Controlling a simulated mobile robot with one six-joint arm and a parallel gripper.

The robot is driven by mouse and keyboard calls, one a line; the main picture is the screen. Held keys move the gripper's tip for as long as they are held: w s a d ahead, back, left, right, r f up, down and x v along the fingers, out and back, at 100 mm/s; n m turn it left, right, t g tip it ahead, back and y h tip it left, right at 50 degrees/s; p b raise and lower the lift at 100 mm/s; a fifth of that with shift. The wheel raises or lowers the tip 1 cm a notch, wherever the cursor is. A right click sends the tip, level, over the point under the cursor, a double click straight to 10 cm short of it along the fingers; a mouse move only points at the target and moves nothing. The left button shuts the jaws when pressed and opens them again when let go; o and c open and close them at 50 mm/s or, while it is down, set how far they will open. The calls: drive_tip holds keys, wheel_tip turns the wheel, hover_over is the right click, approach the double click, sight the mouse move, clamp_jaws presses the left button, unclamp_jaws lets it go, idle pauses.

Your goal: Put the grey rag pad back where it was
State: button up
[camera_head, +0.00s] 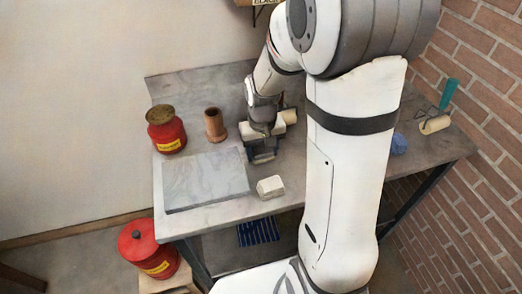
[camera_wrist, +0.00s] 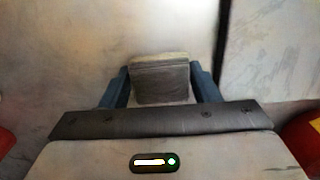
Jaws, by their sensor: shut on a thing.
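The grey rag pad (camera_wrist: 160,82) is a small dark grey block with a paler, yellowish far edge. In the wrist view it sits between the two blue fingers of my gripper (camera_wrist: 160,88), which is shut on it. In the head view my gripper (camera_head: 262,152) points down over the back middle of the table, just right of the pale grey slab's far corner. The pad is hard to make out there between the dark fingers. I cannot tell whether it touches the tabletop.
The grey table (camera_head: 215,85) holds the slab (camera_head: 205,178), a red can (camera_head: 166,130), a brown cylinder (camera_head: 214,125), a white block (camera_head: 270,187), a blue lump (camera_head: 399,143) and a green-handled roller (camera_head: 435,123). A cream object (camera_head: 290,115) stands close behind my gripper. A brick wall (camera_head: 480,60) borders the right.

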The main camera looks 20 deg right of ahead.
sight(263, 149)
drive_tip(key=shift+f, duration=0.2)
drive_tip(key=o, duration=1)
drive_tip(key=shift+o, duration=0.2)
wheel_tip(263, 149, up, 12)
drive_tip(key=s+r+t, duration=0.2)
drive_tip(key=s, duration=1.2)
drive_tip(key=shift+a+t+p, duration=0.25)
drive_tip(key=shift+t+p, duration=0.05)
drive_tip(key=shift+p, duration=0.1)
drive_tip(key=shift+r, duration=0.3)
